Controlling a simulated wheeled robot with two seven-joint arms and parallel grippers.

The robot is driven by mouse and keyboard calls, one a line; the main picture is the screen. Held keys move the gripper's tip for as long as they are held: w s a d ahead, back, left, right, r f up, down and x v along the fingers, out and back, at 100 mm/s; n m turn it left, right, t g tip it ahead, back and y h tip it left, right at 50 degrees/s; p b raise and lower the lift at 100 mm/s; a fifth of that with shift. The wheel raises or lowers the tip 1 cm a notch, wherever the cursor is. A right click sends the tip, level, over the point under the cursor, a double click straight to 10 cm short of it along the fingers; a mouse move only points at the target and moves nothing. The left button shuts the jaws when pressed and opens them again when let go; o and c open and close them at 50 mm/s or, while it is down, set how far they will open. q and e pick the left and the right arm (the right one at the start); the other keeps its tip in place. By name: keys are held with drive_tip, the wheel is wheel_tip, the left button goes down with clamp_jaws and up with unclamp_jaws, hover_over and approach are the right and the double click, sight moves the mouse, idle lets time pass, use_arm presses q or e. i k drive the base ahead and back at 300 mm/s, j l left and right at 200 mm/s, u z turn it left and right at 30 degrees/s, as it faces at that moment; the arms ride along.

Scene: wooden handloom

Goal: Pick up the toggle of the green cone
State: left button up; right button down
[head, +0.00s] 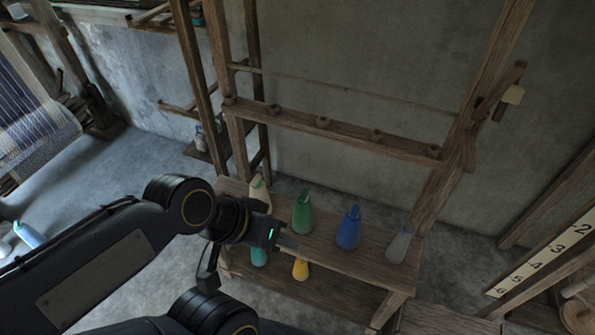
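The green cone (302,218) stands upright on the wooden bench, between a cream cone and a blue cone. A small green piece at its top (301,193) looks like its toggle; it is too small to make out clearly. My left gripper (288,245) is in front of and just below the green cone in the picture, pointing right. Its fingers look narrow, and I cannot tell whether they are open or shut. No held object can be seen in it. My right gripper is not in view.
On the bench (335,263) stand a cream cone (259,192), a blue cone (348,230) and a grey cone (398,246). A teal cone (258,256) and a yellow cone (300,269) are lower in front. A pegged wooden beam (340,136) crosses behind the bench.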

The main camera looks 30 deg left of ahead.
sight(304, 192)
drive_tip(key=u, duration=1.05)
drive_tip(key=i+l, duration=0.45)
drive_tip(key=u, duration=1.75)
